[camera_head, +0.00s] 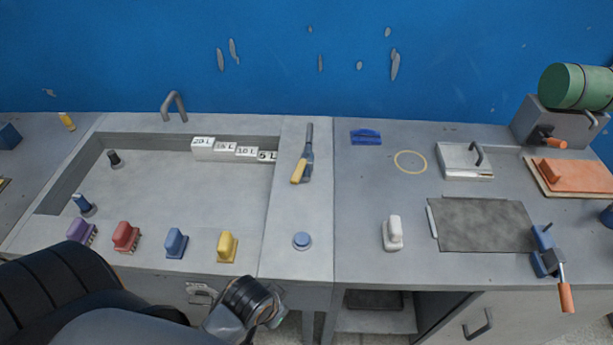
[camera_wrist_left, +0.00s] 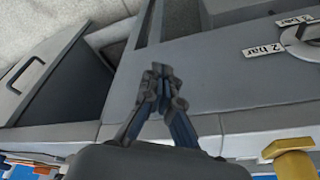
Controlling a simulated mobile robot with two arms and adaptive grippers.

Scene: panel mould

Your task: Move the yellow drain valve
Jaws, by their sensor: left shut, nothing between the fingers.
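A yellow block-like piece (camera_head: 227,246) stands at the front edge of the left bench, at the right end of a row of coloured pieces. It looks like the yellow drain valve. In the left wrist view a yellow piece (camera_wrist_left: 295,163), apparently the same one, is cut off at the lower right corner. My left gripper (camera_head: 273,309) is in front of the bench, lower than the yellow piece and to its right. In the left wrist view its fingertips (camera_wrist_left: 163,85) are together and empty, apart from the yellow piece. My right gripper is not in view.
Purple (camera_head: 81,231), red (camera_head: 125,237) and blue (camera_head: 175,243) pieces stand left of the yellow one. A blue knob (camera_head: 302,240) is on its right. A dial (camera_wrist_left: 303,35) with bar labels is on the bench front.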

